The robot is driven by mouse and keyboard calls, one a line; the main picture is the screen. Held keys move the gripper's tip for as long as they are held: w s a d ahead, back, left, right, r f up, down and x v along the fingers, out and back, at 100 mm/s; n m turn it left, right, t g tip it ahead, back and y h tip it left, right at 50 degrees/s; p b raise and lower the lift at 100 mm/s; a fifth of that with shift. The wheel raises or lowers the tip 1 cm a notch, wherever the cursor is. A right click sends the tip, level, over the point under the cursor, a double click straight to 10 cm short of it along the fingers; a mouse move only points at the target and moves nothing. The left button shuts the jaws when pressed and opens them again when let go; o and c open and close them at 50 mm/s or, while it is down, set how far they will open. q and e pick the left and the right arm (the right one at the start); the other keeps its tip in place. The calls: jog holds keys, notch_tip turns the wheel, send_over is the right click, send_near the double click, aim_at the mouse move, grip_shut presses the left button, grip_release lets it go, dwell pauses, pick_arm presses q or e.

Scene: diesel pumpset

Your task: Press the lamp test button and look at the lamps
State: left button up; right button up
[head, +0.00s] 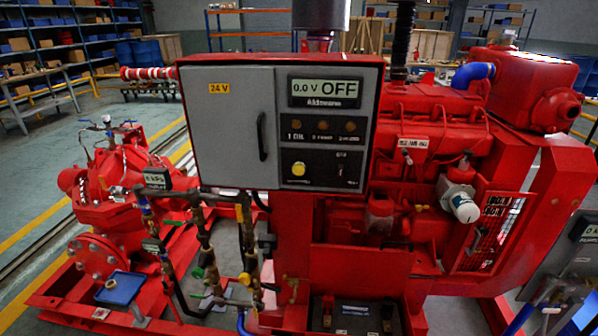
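The red control cabinet (185,120) faces me in the middle of the head view, with a grey door (230,150) on its left. On its dark right-hand panel (362,150), a display (324,92) reads 0.0 V and OFF. Below it are three small brownish lamps (296,123), (322,124) and (348,125); they look dark, and their labels are only partly readable. A round yellow button (298,169) sits at the panel's lower left, beside a small switch (340,170). Nothing touches the button. Neither of my grippers is in view.
The red diesel engine (430,120) stands behind and right of the cabinet. A red pump (105,195) with pipes and valves is at the left. A blue tray (122,290) lies at lower left. A grey box (575,255) stands at the right edge. Space before the panel looks clear.

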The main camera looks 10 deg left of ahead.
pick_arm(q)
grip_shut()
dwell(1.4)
